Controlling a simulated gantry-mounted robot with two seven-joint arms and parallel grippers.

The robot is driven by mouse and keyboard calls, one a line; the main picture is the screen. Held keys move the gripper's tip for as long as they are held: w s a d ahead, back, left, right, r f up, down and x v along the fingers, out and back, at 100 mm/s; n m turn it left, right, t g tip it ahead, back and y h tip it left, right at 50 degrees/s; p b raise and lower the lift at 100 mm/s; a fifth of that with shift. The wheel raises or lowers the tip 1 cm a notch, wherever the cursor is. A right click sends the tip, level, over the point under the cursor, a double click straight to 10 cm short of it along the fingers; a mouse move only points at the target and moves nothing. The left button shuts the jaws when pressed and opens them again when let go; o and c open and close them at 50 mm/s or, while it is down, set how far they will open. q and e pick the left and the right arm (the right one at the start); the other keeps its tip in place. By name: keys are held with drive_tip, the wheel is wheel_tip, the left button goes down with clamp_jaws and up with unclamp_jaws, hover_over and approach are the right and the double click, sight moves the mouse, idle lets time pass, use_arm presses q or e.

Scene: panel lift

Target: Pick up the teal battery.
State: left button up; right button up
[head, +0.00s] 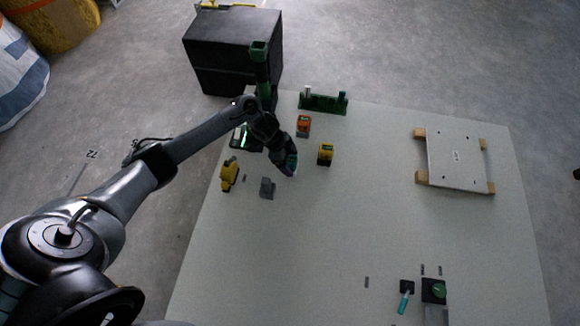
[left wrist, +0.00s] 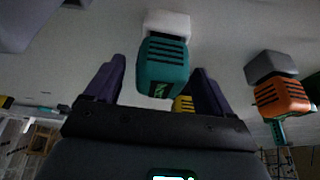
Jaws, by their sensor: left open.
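The teal battery (left wrist: 162,66) shows in the left wrist view as a ribbed block against a pale white base. It appears between the two purple fingers of my left gripper (left wrist: 158,72), with a gap visible on each side. The gripper is open, and I cannot tell how deep the battery is between the fingers. In the head view my left gripper (head: 290,164) points down over the table, left of the yellow battery (head: 325,152). There the gripper and arm mostly hide the teal battery. My right gripper is not in view.
An orange battery (head: 303,122) stands close behind the gripper. A yellow tool (head: 229,175) and a grey block (head: 267,188) lie at left. A green rack (head: 323,103) is at the back, a white panel (head: 458,160) on wooden blocks at right. The table's middle is clear.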

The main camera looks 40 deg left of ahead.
use_arm(q)
drive_tip(key=shift+f, duration=0.15)
drive_tip(key=c, duration=1.2)
drive_tip(key=shift+o, duration=0.2)
drive_tip(key=shift+r+p, duration=0.85)
drive_tip(key=shift+r, duration=0.1)
drive_tip(key=r+p, duration=0.1)
drive_tip(key=r, duration=0.1)
drive_tip(key=r+p, duration=0.1)
drive_tip(key=shift+d+r+p, duration=0.1)
drive_tip(key=shift+d+p, duration=0.15)
drive_tip(key=shift+p, duration=0.1)
drive_tip(key=s+d+r+p, duration=0.2)
drive_tip(key=d+r+p, duration=0.4)
drive_tip(key=d, duration=0.5)
drive_tip(key=shift+s+p, duration=0.2)
drive_tip(key=shift+p, duration=0.15)
